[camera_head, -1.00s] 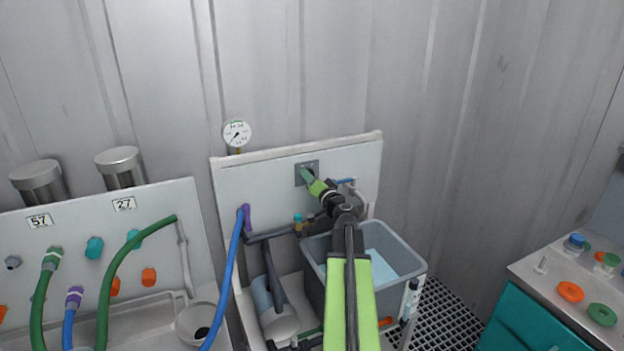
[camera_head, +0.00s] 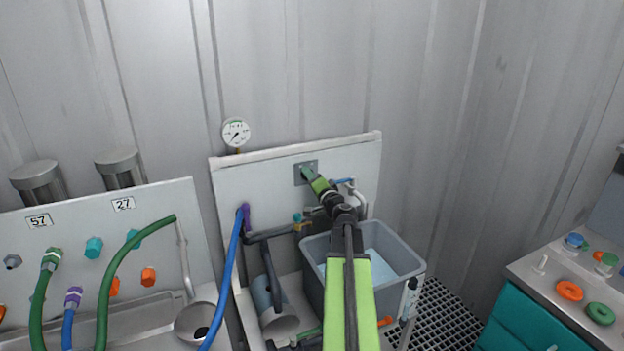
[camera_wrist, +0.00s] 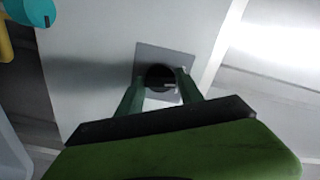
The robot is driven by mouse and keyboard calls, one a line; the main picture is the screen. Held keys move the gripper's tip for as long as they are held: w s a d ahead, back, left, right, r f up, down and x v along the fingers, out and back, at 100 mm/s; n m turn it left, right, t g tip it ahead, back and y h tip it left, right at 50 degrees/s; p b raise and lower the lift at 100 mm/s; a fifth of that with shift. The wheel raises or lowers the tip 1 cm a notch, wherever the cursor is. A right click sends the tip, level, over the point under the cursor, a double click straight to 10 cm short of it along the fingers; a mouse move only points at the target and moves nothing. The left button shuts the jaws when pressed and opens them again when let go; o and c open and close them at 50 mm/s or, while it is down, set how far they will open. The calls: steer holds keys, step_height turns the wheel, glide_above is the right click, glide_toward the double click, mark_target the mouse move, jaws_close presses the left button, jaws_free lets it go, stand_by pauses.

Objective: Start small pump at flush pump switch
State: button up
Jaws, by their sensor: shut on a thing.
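The flush pump switch is a dark round knob (camera_wrist: 158,75) on a square grey plate (camera_wrist: 172,59). The plate (camera_head: 299,177) also shows in the head view, high on the white panel. My gripper (camera_head: 307,174) reaches up to it from the front. In the wrist view my gripper (camera_wrist: 161,83) has one green finger on each side of the knob and is shut on it. A small light mark shows on the knob's face. In the head view the fingers hide the knob. The small pump cannot be made out for certain.
A grey bin (camera_head: 407,262) of water stands below my arm. A pressure gauge (camera_head: 236,132) tops the panel. A blue hose (camera_head: 229,275) hangs at the panel's left. A teal cabinet (camera_head: 520,318) stands right. The wall space above the panel is clear.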

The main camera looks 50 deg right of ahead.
steer(key=shift+s+m, duration=0.1)
steer(key=shift+m, duration=4.1)
steer(key=o, duration=1.3)
